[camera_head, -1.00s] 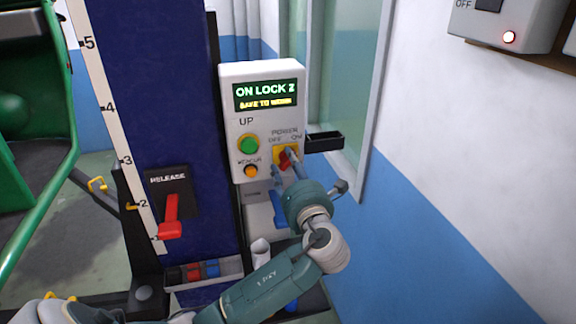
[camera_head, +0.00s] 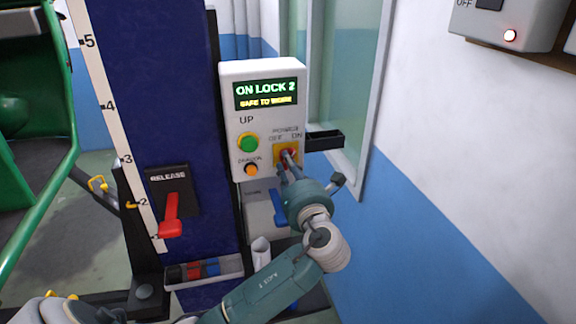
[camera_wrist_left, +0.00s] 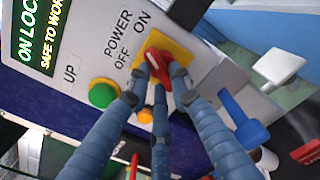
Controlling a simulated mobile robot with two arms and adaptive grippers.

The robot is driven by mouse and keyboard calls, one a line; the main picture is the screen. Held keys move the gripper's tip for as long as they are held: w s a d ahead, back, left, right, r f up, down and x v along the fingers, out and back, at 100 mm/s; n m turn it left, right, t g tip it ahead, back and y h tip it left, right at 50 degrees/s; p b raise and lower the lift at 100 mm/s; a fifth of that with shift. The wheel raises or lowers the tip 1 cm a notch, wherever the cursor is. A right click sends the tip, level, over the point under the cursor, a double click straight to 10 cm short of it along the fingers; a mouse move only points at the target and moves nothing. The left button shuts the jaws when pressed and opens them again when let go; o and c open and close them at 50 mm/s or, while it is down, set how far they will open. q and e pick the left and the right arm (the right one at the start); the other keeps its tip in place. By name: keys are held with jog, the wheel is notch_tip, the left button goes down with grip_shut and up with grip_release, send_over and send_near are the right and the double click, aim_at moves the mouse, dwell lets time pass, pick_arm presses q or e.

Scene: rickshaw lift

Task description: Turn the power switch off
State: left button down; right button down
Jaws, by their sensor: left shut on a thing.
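The power switch is a red knob (camera_head: 288,153) on a yellow plate (camera_head: 279,162), low on the right of a white control box (camera_head: 236,98). POWER, OFF and ON are printed above it. My left gripper (camera_head: 287,159) is at the switch, its fingers shut around the knob. In the left wrist view, the red knob (camera_wrist_left: 158,68) sits between the fingertips of my left gripper (camera_wrist_left: 155,78), in front of the yellow plate (camera_wrist_left: 176,48). The fingers partly hide the knob, so I cannot tell which label it points to. My right gripper is out of view.
The display (camera_head: 265,94) reads ON LOCK 2, SAFE TO WORK. A green UP button (camera_head: 248,142) and an orange button (camera_head: 251,169) are close left of the switch. A red release lever (camera_head: 171,213) is on the blue column. A small black tray (camera_head: 324,140) juts out right.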

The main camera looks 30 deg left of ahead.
pick_arm(q)
jog(key=shift+w+d+f+n+b, duration=0.1)
jog(key=shift+n+b, duration=0.25)
jog(key=shift+n, duration=1.8)
jog(key=shift+w+d+f+n+b, duration=0.15)
jog(key=shift+n+b, duration=0.15)
jog(key=shift+n, duration=1.9)
jog(key=shift+f+n+b, duration=0.1)
jog(key=shift+n+b, duration=0.25)
jog(key=shift+n, duration=1.8)
jog(key=c, duration=1.6)
grip_release()
jog(key=shift+o, duration=0.3)
jog(key=shift+r, duration=0.1)
